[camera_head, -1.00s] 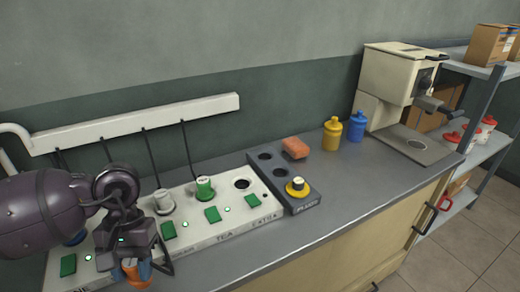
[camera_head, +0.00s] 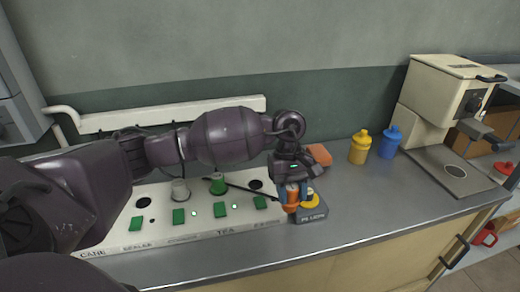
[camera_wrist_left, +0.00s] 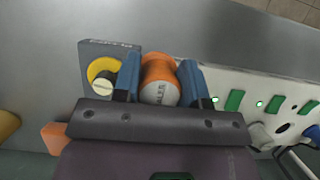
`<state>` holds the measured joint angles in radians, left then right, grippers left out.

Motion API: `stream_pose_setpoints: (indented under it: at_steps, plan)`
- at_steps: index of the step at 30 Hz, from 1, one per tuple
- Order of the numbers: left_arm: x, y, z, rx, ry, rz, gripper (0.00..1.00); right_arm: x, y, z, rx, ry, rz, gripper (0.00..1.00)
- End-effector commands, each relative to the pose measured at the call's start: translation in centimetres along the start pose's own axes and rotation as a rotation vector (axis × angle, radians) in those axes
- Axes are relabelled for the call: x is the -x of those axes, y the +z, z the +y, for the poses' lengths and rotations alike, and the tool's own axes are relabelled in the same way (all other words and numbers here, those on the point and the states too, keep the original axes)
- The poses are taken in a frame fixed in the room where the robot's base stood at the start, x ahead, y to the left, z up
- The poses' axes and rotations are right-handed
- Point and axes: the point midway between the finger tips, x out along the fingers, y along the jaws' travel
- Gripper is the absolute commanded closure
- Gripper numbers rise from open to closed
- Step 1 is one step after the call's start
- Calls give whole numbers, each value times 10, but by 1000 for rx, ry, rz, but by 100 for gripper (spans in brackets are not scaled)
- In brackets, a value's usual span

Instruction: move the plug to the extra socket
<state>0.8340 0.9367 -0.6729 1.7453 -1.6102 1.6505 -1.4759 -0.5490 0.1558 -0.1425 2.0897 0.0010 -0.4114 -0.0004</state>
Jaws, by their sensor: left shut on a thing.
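My left gripper (camera_head: 292,190) is shut on an orange plug (camera_head: 291,200) with a pale face and partly readable dark lettering. In the left wrist view the plug (camera_wrist_left: 160,80) sits between the blue fingertips. The extra socket, a dark round hole (camera_head: 255,184), is empty and lies just left of the gripper. Another empty hole (camera_head: 143,202) is toward the board's left. White (camera_head: 180,191) and green (camera_head: 218,184) plugs stand in the sockets between. My right gripper is not seen.
An orange-red block (camera_head: 319,155), yellow bottle (camera_head: 360,148) and blue bottle (camera_head: 388,142) stand behind and right. A cream machine (camera_head: 445,105) stands at right. The counter front is clear.

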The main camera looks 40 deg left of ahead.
Motion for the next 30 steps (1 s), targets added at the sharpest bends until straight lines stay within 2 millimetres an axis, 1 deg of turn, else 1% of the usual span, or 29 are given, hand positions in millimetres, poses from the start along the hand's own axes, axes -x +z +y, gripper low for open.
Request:
stream_pose_setpoints:
  at_steps: [1, 6, 10, 12, 15, 18, 21, 25, 30]
  plan:
    - [19, -4, 1, 118, 59, 2, 86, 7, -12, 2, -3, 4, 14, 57]
    - [46, -41, 0, 543, 233, 0, 86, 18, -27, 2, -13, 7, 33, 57]
    - [61, -71, -10, 855, 361, -1, 86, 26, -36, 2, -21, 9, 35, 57]
    - [66, -87, -17, 1008, 424, -1, 86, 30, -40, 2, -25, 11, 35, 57]
    - [70, -107, -29, 1191, 499, -1, 86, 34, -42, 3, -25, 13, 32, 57]
    - [70, -122, -40, 1327, 554, 1, 86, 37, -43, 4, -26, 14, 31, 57]
    - [70, -132, -47, 1412, 590, 1, 86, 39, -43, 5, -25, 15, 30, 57]
    - [67, -138, -52, 1460, 606, 1, 86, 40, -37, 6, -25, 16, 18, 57]
    - [61, -141, -52, 1464, 607, 2, 86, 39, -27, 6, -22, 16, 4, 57]
